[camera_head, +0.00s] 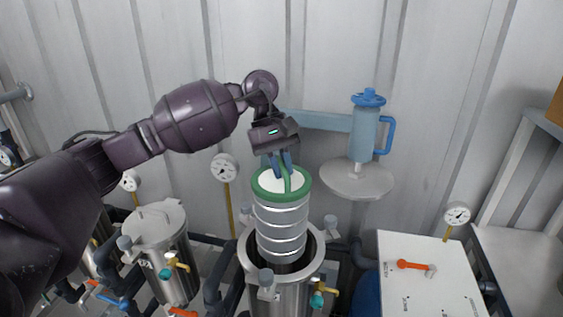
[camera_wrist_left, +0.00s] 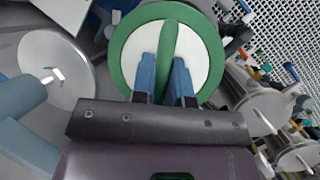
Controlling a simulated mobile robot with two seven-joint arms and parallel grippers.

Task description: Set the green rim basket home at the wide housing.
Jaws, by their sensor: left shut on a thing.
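The green rim basket (camera_head: 281,222) is a white ribbed cylinder with a green rim and a green handle across its top. My left gripper (camera_head: 282,165) is shut on that handle from above. The basket hangs upright, its lower end at or inside the mouth of the open steel wide housing (camera_head: 282,292). How deep it sits is hard to tell. In the left wrist view the blue fingertips (camera_wrist_left: 166,85) pinch the handle, and the rim (camera_wrist_left: 210,50) circles the white top. The housing is hidden there. My right gripper is not in view.
A closed steel vessel (camera_head: 158,240) with a lid stands to the left. A blue canister (camera_head: 368,125) and a pale round lid (camera_head: 357,180) are behind right. A white panel with an orange lever (camera_head: 415,266) is at right. Pipes, gauges and clamps crowd around the housing.

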